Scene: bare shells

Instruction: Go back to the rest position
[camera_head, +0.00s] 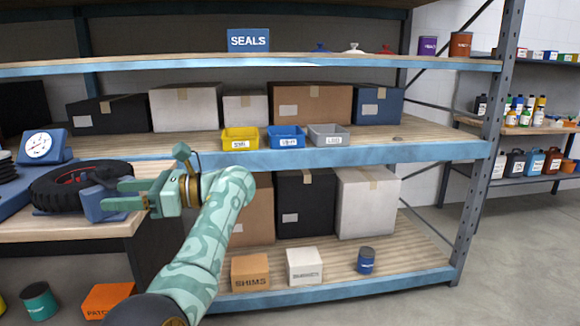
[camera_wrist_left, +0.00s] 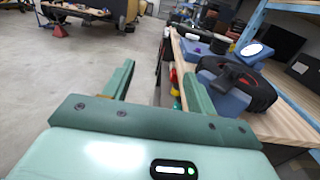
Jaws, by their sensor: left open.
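My left gripper (camera_head: 115,194) is open, with its fingers pointing left in the head view, in front of the bench with the tyre. In the left wrist view the gripper (camera_wrist_left: 158,72) has its two green fingers well apart with nothing between them. A blue block (camera_head: 97,203) shows just past the fingertips in the head view, against the black tyre (camera_head: 60,190). In the wrist view the blue block (camera_wrist_left: 226,96) lies to the right of the right finger, apart from it. My right gripper is in neither view.
The wooden bench (camera_head: 70,229) stands at the left with a dial gauge (camera_head: 38,147). The shelf rack (camera_head: 400,153) holds cartons and a yellow bin (camera_head: 240,139), a blue bin (camera_head: 287,137) and a grey bin (camera_head: 328,135). Open floor (camera_wrist_left: 70,95) spreads left in the wrist view.

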